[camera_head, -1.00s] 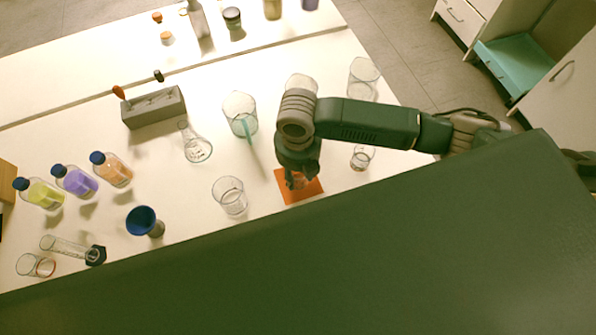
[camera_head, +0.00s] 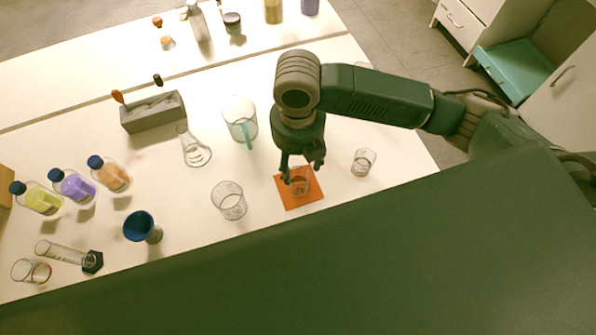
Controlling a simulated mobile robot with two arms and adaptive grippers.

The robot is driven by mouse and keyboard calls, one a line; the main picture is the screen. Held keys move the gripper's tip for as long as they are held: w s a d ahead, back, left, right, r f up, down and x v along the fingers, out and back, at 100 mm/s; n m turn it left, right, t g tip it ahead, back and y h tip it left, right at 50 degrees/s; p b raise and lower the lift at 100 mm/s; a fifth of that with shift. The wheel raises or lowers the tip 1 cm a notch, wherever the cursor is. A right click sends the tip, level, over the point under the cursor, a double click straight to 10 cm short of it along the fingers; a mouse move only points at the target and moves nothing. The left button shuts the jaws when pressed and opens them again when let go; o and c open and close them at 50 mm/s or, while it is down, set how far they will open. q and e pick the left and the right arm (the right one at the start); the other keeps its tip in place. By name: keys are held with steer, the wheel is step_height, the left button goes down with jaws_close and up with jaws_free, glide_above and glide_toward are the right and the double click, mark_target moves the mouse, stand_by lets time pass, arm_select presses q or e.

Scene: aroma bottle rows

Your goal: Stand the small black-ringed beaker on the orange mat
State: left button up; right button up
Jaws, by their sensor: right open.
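The orange mat (camera_head: 310,202) lies near the front edge of the table, right of centre. A small clear glass beaker (camera_head: 300,188) stands upright on it; its dark ring is hard to make out at this size. My right gripper (camera_head: 302,174) points down just above and behind this beaker, its fingers open and apart. The fingers partly cover the beaker's rim; whether they touch it I cannot tell. My left gripper is not in view.
A larger beaker (camera_head: 229,201) stands left of the mat, and a small glass (camera_head: 363,162) stands to its right. A tall beaker with a teal rod (camera_head: 240,120) and a flask (camera_head: 194,147) stand behind. Coloured bottles (camera_head: 73,186) and a blue funnel (camera_head: 141,227) are at left.

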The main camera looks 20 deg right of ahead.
steer(key=shift+r, duration=1.45)
